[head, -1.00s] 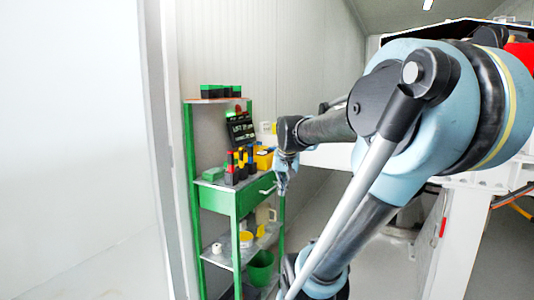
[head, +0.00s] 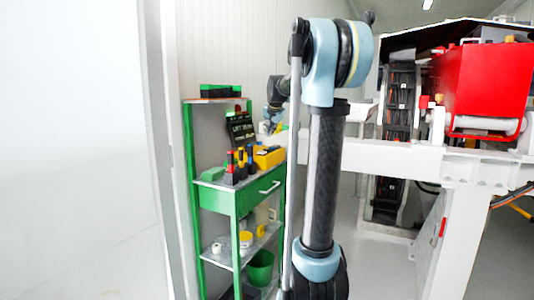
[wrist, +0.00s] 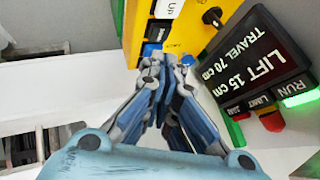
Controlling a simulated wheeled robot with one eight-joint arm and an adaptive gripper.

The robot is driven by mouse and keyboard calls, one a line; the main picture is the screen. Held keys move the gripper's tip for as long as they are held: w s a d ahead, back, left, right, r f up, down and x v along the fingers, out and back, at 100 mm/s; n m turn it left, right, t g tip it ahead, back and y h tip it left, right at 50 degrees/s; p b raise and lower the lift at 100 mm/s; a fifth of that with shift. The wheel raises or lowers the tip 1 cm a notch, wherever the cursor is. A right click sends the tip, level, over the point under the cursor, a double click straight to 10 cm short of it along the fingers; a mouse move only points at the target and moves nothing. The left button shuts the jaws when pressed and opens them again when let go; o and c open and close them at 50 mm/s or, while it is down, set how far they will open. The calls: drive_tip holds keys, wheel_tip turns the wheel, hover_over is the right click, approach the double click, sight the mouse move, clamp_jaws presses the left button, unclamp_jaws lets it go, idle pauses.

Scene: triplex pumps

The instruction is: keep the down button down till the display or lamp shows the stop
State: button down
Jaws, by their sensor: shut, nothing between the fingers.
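A yellow control box (wrist: 200,25) shows at the top of the wrist view, with a white button marked UP (wrist: 169,8) and a dark blue-edged button (wrist: 158,31) below it. A further button (wrist: 149,50) is partly covered by my fingertips; I cannot read a DOWN label. My gripper (wrist: 163,62) is shut and empty, its tips at the box's lower edge; contact cannot be told. The black display (wrist: 250,55) reads LIFT 15 cm, TRAVEL 70 cm. Its RUN lamp (wrist: 300,98) glows green; the LIMIT lamp (wrist: 262,102) looks dark. In the head view my gripper (head: 273,124) is small beside the display (head: 240,128).
A green shelf unit (head: 232,200) with a drawer carries the yellow box (head: 268,157) and several bottles (head: 235,168). A white beam (head: 400,160) and red tank (head: 480,85) stand at right.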

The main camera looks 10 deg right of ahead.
wheel_tip(320, 180, up, 2)
drive_tip(key=m+t, duration=0.1)
hover_over(267, 150)
drive_tip(key=w+d, duration=0.1)
drive_tip(key=w, duration=0.1)
drive_tip(key=shift+s+d+r, duration=0.1)
drive_tip(key=shift+s+r, duration=0.1)
drive_tip(key=shift+f, duration=4.4)
drive_tip(key=shift+f, duration=0.2)
drive_tip(key=shift+f, duration=0.15)
